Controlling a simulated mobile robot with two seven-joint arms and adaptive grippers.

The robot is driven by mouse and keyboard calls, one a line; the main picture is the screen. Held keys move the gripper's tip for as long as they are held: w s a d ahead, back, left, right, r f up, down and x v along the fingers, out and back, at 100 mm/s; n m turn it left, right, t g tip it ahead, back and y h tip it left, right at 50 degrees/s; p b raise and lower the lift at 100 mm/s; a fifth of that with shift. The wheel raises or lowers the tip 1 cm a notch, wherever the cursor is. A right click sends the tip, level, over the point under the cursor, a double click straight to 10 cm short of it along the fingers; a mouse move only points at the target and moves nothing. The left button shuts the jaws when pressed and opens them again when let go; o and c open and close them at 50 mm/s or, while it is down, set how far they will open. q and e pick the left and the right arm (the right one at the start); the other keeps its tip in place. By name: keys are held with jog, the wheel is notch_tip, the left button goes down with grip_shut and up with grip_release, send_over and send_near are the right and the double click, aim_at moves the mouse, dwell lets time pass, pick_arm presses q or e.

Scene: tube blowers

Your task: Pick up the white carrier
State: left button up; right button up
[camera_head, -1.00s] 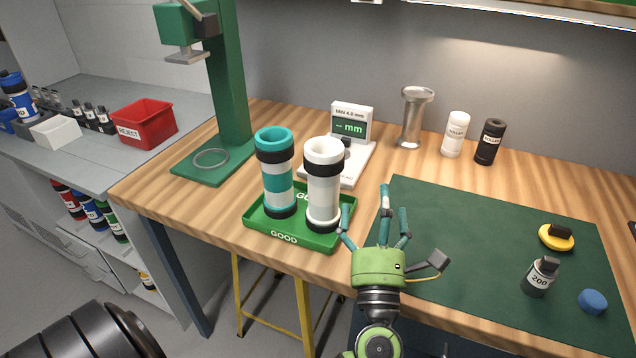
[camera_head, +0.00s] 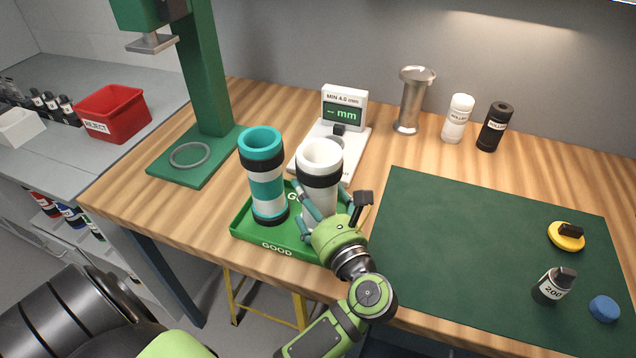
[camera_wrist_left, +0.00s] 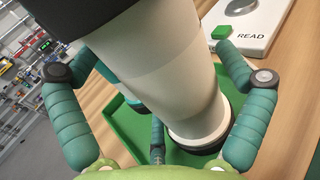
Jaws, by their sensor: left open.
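The white carrier (camera_head: 319,158), a white cylinder with black bands, stands upright in the green GOOD tray (camera_head: 277,249). In the left wrist view the white carrier (camera_wrist_left: 170,75) fills the middle, its dark lower end on the tray floor. My left gripper (camera_head: 325,205) is open around the lower part of the white carrier, its teal fingers on either side. In the left wrist view a gap shows beside the right finger; I cannot tell whether any finger touches. My right gripper is not in view.
A teal-and-white carrier (camera_head: 265,180) stands close on the left in the same tray. A MIN 4.0 mm gauge (camera_head: 343,107) stands behind. A green press (camera_head: 207,95) is at the left. A green mat (camera_head: 470,225) lies at the right, mostly clear.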

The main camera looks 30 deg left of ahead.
aim_at(319, 168)
pick_arm(q)
jog(key=shift+w+a+f, duration=0.15)
jog(key=shift+w+a, duration=0.1)
jog(key=shift+w, duration=0.05)
jog(key=shift+s+d, duration=0.2)
jog(key=shift+s, duration=0.05)
jog(key=shift+c, duration=0.8)
jog(key=shift+s+d+r, duration=0.15)
jog(key=shift+s+r, duration=0.05)
jog(key=shift+r, duration=0.05)
jog(key=c, duration=0.9)
jog(key=shift+w, duration=0.15)
jog(key=shift+c, duration=0.2)
notch_tip(319, 168, up, 9)
jog(key=p, duration=0.6)
jog(key=shift+r, duration=0.5)
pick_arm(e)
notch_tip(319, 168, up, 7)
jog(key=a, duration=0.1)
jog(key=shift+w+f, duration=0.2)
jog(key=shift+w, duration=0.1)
